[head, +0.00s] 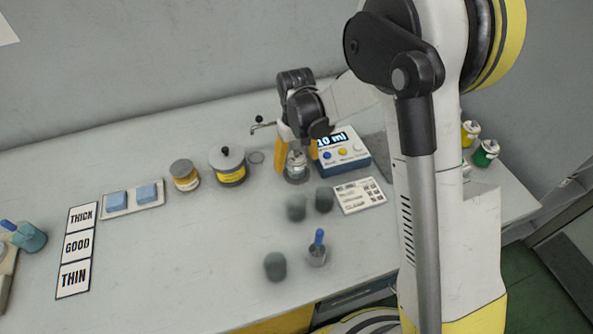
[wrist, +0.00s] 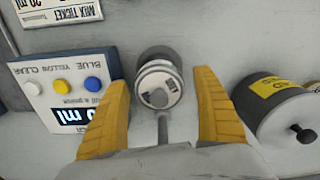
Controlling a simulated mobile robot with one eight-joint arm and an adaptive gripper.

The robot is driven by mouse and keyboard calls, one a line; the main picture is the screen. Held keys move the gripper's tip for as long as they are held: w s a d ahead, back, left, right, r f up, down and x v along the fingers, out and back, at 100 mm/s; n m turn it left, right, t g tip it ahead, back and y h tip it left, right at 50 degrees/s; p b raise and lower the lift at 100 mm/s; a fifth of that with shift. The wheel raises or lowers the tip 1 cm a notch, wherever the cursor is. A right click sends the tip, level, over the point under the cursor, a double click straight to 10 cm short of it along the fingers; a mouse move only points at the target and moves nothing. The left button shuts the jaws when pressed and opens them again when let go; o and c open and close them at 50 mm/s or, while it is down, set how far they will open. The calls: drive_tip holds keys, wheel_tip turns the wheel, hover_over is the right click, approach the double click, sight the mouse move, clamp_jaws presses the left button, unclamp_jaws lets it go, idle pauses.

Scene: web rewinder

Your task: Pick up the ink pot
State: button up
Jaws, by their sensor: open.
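A small grey pot with a pale, labelled top, which I take for the ink pot (head: 296,166), stands on the table left of the dosing box. It also shows in the wrist view (wrist: 160,88), between my two yellow fingers. My gripper (head: 297,160) is open, pointing down over the pot, with one finger on each side. In the wrist view my gripper (wrist: 160,80) has gaps between both fingers and the pot. Whether the fingertips reach below its top is hard to tell.
The dosing box (head: 343,151) stands close on the right. A lidded yellow-label jar (head: 229,166) and a smaller jar (head: 184,175) stand left. Dark cups (head: 296,207) and a mix ticket (head: 360,196) lie in front.

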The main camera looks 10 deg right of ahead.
drive_tip(key=shift+f, duration=0.15)
drive_tip(key=c, duration=1.4)
